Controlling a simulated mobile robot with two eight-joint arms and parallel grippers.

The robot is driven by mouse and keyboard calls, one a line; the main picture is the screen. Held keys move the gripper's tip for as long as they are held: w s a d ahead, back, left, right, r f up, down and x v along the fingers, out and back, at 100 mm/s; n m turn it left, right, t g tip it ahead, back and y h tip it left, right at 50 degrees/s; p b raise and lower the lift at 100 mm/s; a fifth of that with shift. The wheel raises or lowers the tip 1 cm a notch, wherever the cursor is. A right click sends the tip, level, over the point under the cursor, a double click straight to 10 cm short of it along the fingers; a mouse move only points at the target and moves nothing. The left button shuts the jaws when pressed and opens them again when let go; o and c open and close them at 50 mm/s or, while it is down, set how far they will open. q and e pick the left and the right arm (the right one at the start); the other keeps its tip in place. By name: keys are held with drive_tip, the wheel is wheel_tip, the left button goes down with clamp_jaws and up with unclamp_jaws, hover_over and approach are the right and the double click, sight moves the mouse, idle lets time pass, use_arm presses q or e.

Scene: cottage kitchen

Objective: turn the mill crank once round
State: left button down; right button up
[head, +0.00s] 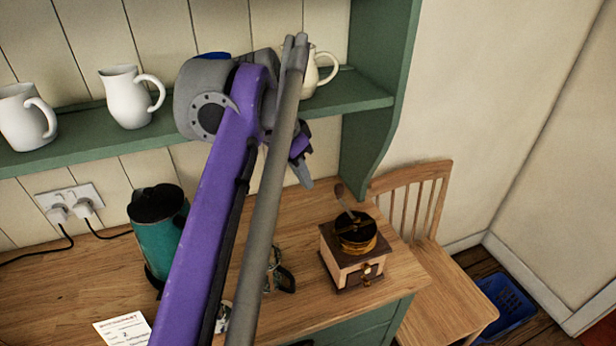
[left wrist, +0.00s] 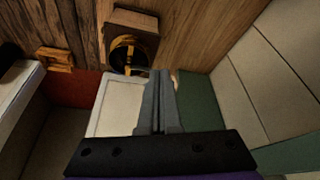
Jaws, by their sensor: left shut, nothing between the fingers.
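The mill (head: 348,267) stands on the wooden counter near its right end. It has a pale wooden body, a dark top with a brass ring, and a small drawer with a brass knob. Its crank (head: 343,198) ends in an upright wooden handle at the back left of the mill's top. My left gripper (head: 307,184) is shut and empty, in the air above and left of the handle, apart from it. In the left wrist view the shut fingers (left wrist: 158,75) point toward the mill (left wrist: 127,37), whose crank is hard to make out. My right gripper is not in view.
A teal kettle (head: 158,235) stands left on the counter, beside a paper note (head: 122,329). A dark metal object (head: 285,280) lies left of the mill. White jugs (head: 127,97) line the green shelf (head: 75,130) above. A wooden chair (head: 445,290) stands right.

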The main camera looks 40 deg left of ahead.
sight(347, 210)
use_arm(q)
drive_tip(key=w+f, duration=0.6)
drive_tip(key=shift+w+d+f, duration=0.25)
drive_tip(key=shift+d, duration=0.1)
drive_tip(key=shift+w+m, duration=0.25)
drive_tip(key=shift+m, duration=0.05)
drive_tip(key=shift+w+m+h+p, duration=0.15)
drive_tip(key=shift+m+h+p, duration=0.15)
drive_tip(key=shift+m+p, duration=0.1)
